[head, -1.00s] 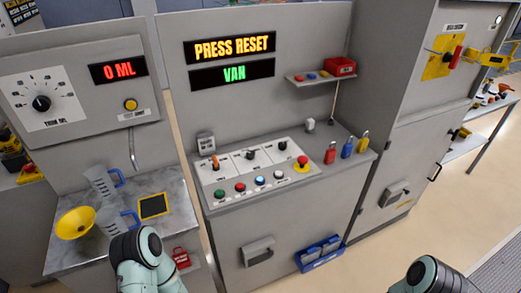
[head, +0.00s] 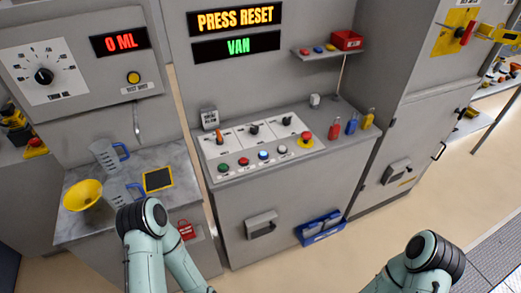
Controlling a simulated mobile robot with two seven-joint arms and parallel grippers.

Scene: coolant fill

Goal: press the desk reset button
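The sloped desk panel (head: 210,151) carries a row of small buttons along its front: a green button (head: 223,168), a red button (head: 244,161), a lit blue-white button (head: 263,155) and a white button (head: 282,149). A red mushroom button (head: 306,136) on a yellow base sits at the right end. The button labels are too small to read. A sign (head: 235,19) above reads PRESS RESET, and a second sign (head: 236,46) reads VAN.
Left of the desk, a metal bench (head: 75,224) holds a yellow funnel (head: 83,195), clear jugs (head: 105,154) and a black pad (head: 159,180). Red, blue and yellow padlocks (head: 351,125) stand right of the panel. A small shelf (head: 312,57) juts out above.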

